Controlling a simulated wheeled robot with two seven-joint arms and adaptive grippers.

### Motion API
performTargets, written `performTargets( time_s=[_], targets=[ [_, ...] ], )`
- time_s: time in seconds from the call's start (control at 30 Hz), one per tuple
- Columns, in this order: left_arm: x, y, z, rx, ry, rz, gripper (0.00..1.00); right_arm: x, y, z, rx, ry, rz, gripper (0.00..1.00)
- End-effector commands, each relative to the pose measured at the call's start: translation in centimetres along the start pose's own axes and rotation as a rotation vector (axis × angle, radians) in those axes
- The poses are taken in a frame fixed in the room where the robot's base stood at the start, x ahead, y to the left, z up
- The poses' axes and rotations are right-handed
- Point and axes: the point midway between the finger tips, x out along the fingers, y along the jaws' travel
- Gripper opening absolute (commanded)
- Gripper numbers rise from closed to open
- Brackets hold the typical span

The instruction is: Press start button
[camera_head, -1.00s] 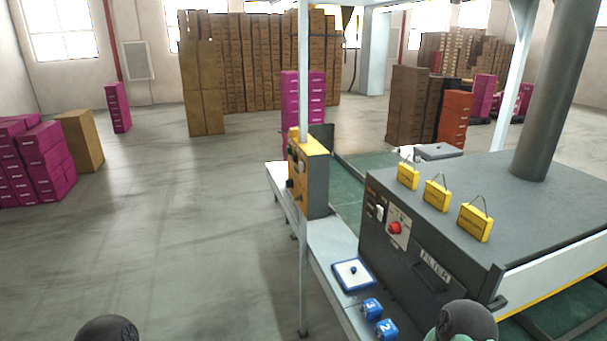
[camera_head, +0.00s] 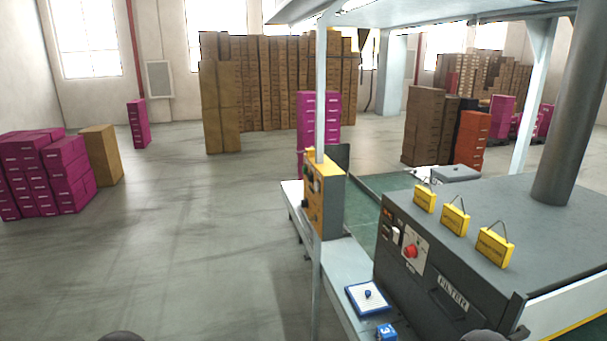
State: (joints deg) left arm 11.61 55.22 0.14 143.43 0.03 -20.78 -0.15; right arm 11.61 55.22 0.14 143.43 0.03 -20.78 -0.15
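No button labelled start can be read. A yellow control box (camera_head: 322,193) with small dark knobs or buttons on its left face is fixed by a white post, right of centre. A dark grey machine (camera_head: 440,285) at the lower right has a control panel with a red round knob (camera_head: 411,251) and small switches beside it. Neither gripper is in view. Only dark rounded tops of what look like my own arms show at the bottom edge.
Yellow tags (camera_head: 455,217) stand on the machine top. The white post (camera_head: 318,275) rises in front. Magenta boxes (camera_head: 45,172) are stacked left. Floor left of the ledge is clear.

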Motion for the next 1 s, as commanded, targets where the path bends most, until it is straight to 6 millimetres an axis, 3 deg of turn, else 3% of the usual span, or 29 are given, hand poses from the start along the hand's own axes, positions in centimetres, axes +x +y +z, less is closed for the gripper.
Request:
performTargets(
  time_s=[0.27, 0.37, 1.0],
  targets=[
    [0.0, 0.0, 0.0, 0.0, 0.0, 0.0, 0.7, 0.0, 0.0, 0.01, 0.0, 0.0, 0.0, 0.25],
    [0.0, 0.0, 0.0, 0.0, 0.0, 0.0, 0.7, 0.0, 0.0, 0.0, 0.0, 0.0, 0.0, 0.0],
    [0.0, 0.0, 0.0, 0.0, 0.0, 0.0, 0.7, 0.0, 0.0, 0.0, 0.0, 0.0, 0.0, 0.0]
  ],
)
